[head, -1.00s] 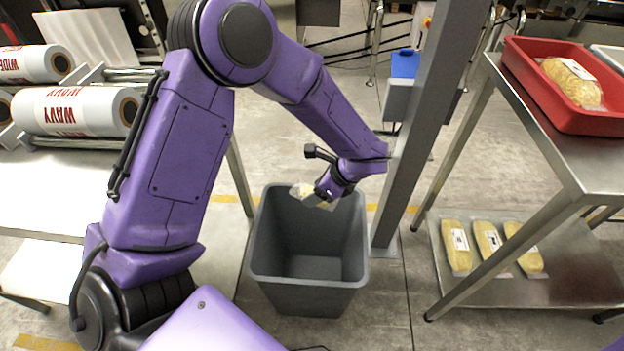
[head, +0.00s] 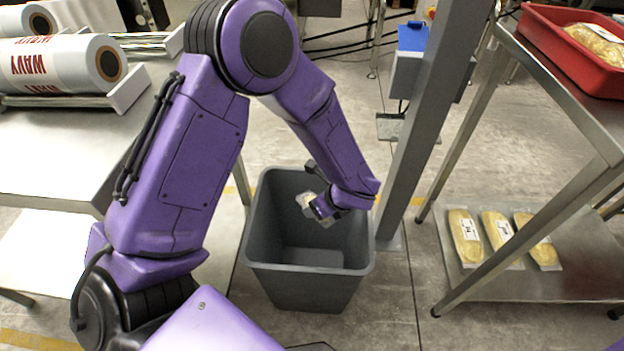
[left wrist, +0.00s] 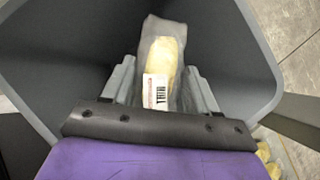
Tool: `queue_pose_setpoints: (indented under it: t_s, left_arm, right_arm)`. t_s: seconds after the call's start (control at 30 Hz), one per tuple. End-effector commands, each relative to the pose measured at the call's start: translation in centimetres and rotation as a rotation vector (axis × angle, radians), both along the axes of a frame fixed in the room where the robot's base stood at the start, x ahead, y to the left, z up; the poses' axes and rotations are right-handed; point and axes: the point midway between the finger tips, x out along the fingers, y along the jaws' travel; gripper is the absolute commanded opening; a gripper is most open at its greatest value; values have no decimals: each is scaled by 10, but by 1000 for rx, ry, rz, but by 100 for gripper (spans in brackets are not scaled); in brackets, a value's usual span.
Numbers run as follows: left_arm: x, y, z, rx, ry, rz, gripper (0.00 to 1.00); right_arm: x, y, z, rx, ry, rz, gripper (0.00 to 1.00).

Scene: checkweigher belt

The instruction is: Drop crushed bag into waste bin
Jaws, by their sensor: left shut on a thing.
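A grey waste bin (head: 308,285) stands on the floor in the middle of the head view. My left gripper (head: 318,207) is over the bin's mouth toward its back right. It is shut on the crushed bag (head: 304,201), a clear bag with pale yellow contents. In the left wrist view the bag (left wrist: 164,60) lies between the two fingers (left wrist: 156,88), with a white printed label facing the camera. The bin's grey walls (left wrist: 65,50) surround it there. The visible part of the bin floor looks empty. My right gripper is not in view.
A grey post (head: 425,120) stands just right of the bin. A steel table (head: 570,110) at right holds a red tray (head: 560,50) with a bag, and several bags (head: 465,236) lie on its lower shelf. Film rolls (head: 60,65) lie on the left bench.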

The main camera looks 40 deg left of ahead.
Motion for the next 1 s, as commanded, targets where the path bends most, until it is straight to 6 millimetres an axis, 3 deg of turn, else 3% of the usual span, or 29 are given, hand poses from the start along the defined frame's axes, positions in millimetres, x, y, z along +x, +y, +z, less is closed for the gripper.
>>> queue_pose_setpoints:
  t_s: [0.03, 0.07, 0.13, 0.47, 0.8, 1.0]
  left_arm:
    - [0, 0, 1, 0, 0, 0, 27]
    - [0, 0, 1, 0, 0, 0, 65]
    - [0, 0, 1, 0, -1, 1, 88]
    - [0, -2, 4, -1, -1, -1, 89]
    - [-9, -40, 68, -2, -3, -1, 89]
    - [-13, -53, 88, -1, 0, 1, 89]
  right_arm:
    - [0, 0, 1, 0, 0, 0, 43]
    - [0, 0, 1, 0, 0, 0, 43]
    - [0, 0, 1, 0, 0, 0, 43]
    - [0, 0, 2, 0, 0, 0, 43]
    - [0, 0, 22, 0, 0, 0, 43]
    - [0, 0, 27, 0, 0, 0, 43]
